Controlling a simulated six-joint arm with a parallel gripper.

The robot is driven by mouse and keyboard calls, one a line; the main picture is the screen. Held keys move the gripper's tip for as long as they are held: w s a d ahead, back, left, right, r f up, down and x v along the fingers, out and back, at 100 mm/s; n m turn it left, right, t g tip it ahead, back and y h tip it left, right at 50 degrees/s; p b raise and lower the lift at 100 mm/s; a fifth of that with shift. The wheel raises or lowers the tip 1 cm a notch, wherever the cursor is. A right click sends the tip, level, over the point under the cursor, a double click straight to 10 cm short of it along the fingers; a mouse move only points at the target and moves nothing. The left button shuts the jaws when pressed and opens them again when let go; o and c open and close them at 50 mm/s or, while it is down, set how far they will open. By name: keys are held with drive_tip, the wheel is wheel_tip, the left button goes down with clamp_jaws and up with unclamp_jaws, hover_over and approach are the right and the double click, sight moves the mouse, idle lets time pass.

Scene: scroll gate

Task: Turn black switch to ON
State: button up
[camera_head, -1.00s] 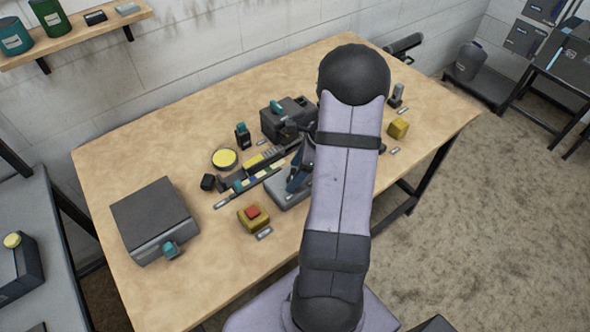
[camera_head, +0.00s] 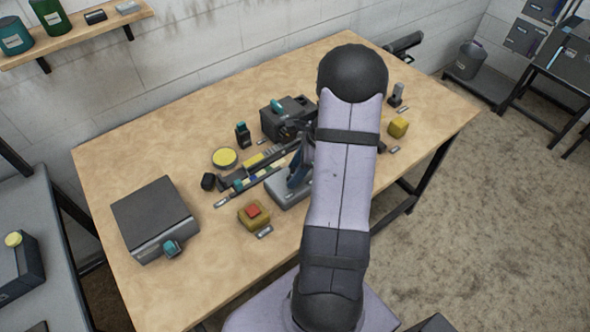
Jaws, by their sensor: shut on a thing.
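My gripper (camera_head: 301,165) is low over the middle of the table, just left of my arm and partly hidden by it. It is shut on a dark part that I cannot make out. A grey base (camera_head: 287,195) sits directly below it. A dark grey box (camera_head: 285,117) with a teal knob stands just behind. A small black device (camera_head: 243,135) with a teal top stands to its left. I cannot tell which of these dark parts is the black switch, nor read any ON mark.
A large grey box (camera_head: 153,220) is at the front left. A yellow cube (camera_head: 398,127) is to the right. The table's left rear is clear.

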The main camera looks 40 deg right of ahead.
drive_tip(key=n+g, duration=0.1)
drive_tip(key=n, duration=0.2)
drive_tip(key=shift+w+n+y+p, duration=0.15)
drive_tip(key=shift+n+y+p, duration=0.25)
drive_tip(key=n+g, duration=0.2)
drive_tip(key=n, duration=0.2)
drive_tip(key=shift+w+n, duration=0.15)
drive_tip(key=shift+n, duration=0.15)
drive_tip(key=n, duration=0.2)
drive_tip(key=n+g, duration=0.1)
drive_tip(key=n, duration=0.1)
drive_tip(key=shift+w+n+g, duration=0.2)
drive_tip(key=shift+n+g, duration=0.1)
drive_tip(key=shift+n+g+h, duration=0.5)
drive_tip(key=shift+n+g, duration=0.1)
drive_tip(key=shift+n, duration=1.3)
drive_tip(key=shift+w, duration=0.1)
drive_tip(key=o, duration=1.1)
drive_tip(key=shift+c, duration=0.2)
drive_tip(key=shift+r+b, duration=0.1)
drive_tip(key=shift+b, duration=0.2)
